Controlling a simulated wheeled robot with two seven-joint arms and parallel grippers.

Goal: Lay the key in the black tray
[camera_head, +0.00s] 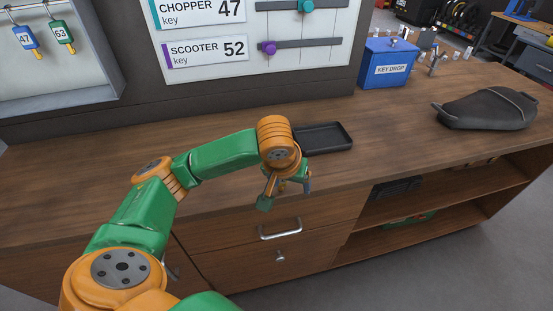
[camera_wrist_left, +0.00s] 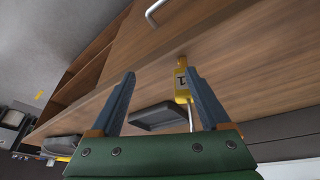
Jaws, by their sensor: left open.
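The black tray (camera_head: 323,137) lies on the wooden counter, partly behind my left wrist. It also shows between the fingers in the left wrist view (camera_wrist_left: 150,124). My left gripper (camera_head: 286,192) points down near the counter's front edge, in front of the tray. In the left wrist view its two grey fingers (camera_wrist_left: 158,74) stand apart. A yellow key tag (camera_wrist_left: 182,84) with dark marking and a thin metal shaft shows close beside the right-hand finger. Whether it touches that finger or the counter I cannot tell. A small yellow bit (camera_head: 282,187) shows at the gripper in the head view. My right gripper is out of view.
A blue key drop box (camera_head: 388,64) stands at the back of the counter. A black motorcycle seat (camera_head: 487,108) lies at the right. Blue and green key tags (camera_head: 62,35) hang in a cabinet at the left. A drawer handle (camera_head: 280,230) juts out below the gripper.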

